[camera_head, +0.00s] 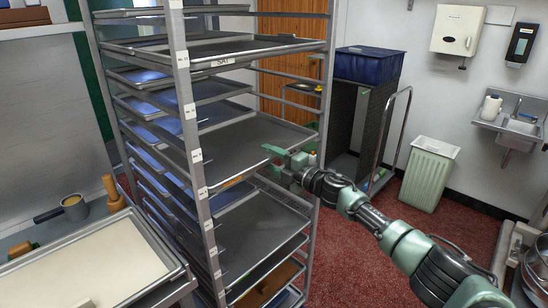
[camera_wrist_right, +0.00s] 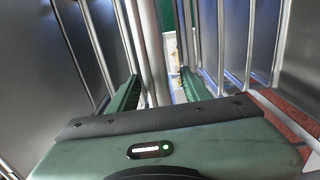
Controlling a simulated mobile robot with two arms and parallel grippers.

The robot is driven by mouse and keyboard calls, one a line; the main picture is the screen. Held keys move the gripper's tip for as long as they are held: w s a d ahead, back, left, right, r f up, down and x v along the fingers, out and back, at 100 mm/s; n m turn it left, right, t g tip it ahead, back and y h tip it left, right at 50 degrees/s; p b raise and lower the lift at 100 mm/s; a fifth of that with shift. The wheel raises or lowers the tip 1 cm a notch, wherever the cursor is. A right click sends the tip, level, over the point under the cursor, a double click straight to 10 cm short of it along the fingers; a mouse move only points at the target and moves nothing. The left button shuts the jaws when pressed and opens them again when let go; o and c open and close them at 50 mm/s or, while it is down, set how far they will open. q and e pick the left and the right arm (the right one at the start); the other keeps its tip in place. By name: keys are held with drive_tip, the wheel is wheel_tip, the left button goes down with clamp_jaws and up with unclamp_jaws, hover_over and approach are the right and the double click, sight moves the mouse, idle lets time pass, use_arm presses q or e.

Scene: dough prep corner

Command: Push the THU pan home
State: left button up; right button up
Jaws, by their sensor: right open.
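A tall metal rack (camera_head: 186,100) holds several dark sheet pans at different levels. A wide pan (camera_head: 245,142) at mid height sticks out at its front; no THU label is readable on it. A higher pan (camera_head: 215,50) carries a tag that reads SAT (camera_head: 222,62). My right gripper (camera_head: 277,156) is open at the front rim of the mid-height pan. In the right wrist view, a long metal bar (camera_wrist_right: 150,50) runs between the open green fingers (camera_wrist_right: 158,90); I cannot tell whether they touch it. My left gripper is out of view.
A tray with a pale sheet (camera_head: 85,265) lies at lower left, near a small pot (camera_head: 74,207). A dark cart with a blue bin (camera_head: 368,65) and a green waste bin (camera_head: 428,172) stand behind.

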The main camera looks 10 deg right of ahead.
drive_tip(key=shift+p+v, duration=0.9)
drive_tip(key=shift+v, duration=0.25)
drive_tip(key=shift+p+v, duration=0.85)
drive_tip(key=shift+v, duration=0.5)
drive_tip(key=p+v, duration=0.1)
drive_tip(key=v, duration=0.1)
drive_tip(key=shift+s+d+r, duration=0.1)
drive_tip(key=shift+s+d, duration=0.15)
drive_tip(key=shift+s, duration=0.1)
